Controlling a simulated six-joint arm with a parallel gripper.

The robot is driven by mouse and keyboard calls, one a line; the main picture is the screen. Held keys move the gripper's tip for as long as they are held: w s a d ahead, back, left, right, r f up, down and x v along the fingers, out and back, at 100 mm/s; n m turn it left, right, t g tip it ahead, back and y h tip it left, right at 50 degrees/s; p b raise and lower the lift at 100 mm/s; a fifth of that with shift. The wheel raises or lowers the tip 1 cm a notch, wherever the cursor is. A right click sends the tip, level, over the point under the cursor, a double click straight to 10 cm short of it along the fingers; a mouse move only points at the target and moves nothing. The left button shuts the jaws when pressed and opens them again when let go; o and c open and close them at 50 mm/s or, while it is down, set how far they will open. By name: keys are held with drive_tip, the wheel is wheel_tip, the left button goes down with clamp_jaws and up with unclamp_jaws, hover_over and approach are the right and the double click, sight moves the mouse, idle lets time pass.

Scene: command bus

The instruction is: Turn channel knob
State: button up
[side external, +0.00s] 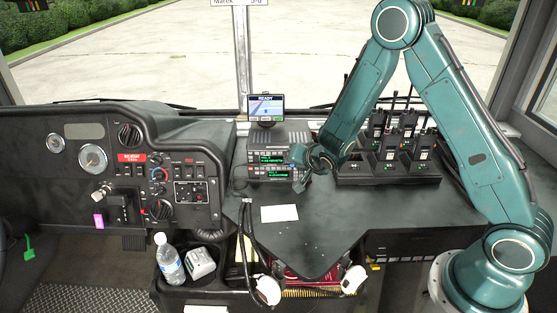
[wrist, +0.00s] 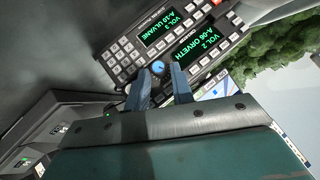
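The radio stack (side external: 278,160) sits on the dark console right of the dashboard, its small screens lit with green text. In the wrist view the radio faces (wrist: 170,42) show green lines with VOL 2 and VOL 3. A round knob with a blue face (wrist: 158,67) sits beside the keypad. My gripper (wrist: 160,73) points at it, with its two blue-grey fingers apart, one on either side of the knob. I cannot tell whether they touch it. In the side view my gripper (side external: 300,168) is at the right front of the radios and hides part of them.
A small display (side external: 265,107) reading READY stands above the radios. A rack of handheld radios (side external: 390,170) stands to the right. A white card (side external: 279,213) lies in front. A bottle (side external: 169,262) and handsets (side external: 267,288) are lower down. The console right of the card is mostly clear.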

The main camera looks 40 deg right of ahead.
drive_tip(key=shift+s, duration=0.1)
idle(0.3)
drive_tip(key=v, duration=1.3)
drive_tip(key=shift+s+r, duration=0.15)
drive_tip(key=shift+s, duration=0.1)
drive_tip(key=shift+a, duration=0.15)
drive_tip(key=a+f+n+h, duration=0.1)
drive_tip(key=n, duration=1)
drive_tip(key=a+f+n+h, duration=0.1)
drive_tip(key=a+n+h, duration=0.1)
drive_tip(key=n, duration=1)
drive_tip(key=a+f+n+t+h, duration=0.1)
drive_tip(key=a+f+n, duration=0.1)
drive_tip(key=n, duration=1)
drive_tip(key=shift+s+h, duration=0.1)
drive_tip(key=shift+h, duration=0.3)
